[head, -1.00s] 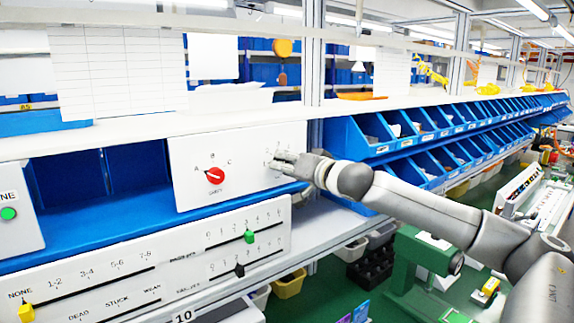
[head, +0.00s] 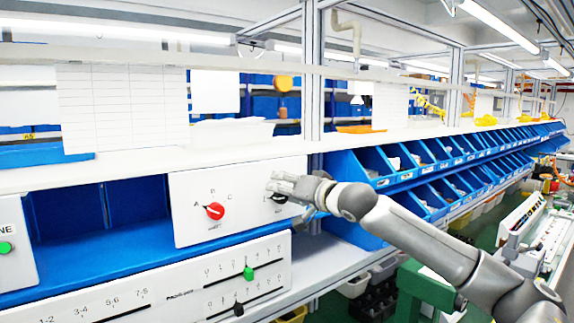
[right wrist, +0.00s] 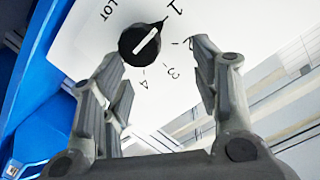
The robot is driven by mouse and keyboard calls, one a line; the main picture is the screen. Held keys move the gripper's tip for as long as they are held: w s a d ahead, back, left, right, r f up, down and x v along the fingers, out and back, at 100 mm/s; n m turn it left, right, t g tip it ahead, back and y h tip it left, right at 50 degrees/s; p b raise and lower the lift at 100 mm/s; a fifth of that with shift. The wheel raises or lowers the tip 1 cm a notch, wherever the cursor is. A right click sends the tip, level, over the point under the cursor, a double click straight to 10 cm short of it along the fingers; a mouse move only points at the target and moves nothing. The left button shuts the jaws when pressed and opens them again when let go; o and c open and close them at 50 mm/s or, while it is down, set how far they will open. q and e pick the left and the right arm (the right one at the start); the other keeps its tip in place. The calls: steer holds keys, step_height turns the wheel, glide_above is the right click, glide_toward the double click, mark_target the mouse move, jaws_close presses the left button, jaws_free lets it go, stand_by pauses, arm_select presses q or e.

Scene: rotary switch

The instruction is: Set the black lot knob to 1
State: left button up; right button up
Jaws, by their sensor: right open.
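The black LOT knob (right wrist: 140,45) is on the white panel (right wrist: 220,22). In the right wrist view, its pointed end with a white line aims up-right toward the printed 1 (right wrist: 176,8); the 3 and 4 lie below. My right gripper (right wrist: 158,76) is open, its fingers apart on either side below the knob; the left finger is close to it, and contact is unclear. In the head view the right gripper (head: 276,187) is at the panel's right part and mostly hides the black knob (head: 278,198). My left gripper is not in view.
A red knob (head: 214,211) with letters A, B, C is left on the same panel. Below are sliders with a green handle (head: 248,273) and a black handle (head: 238,309). Blue bins (head: 365,172) line the shelf at right. An empty blue compartment (head: 100,210) is at left.

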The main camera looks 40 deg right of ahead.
mark_target(278, 160)
steer(key=shift+t, duration=0.3)
steer(key=r, duration=0.5)
steer(key=shift+s+a+r, duration=0.15)
steer(key=shift+a+r, duration=0.1)
steer(key=shift+r, duration=0.4)
steer(key=shift+d+r, duration=0.2)
steer(key=shift+r, duration=0.05)
steer(key=shift+a+r, duration=0.1)
steer(key=shift+a, duration=0.05)
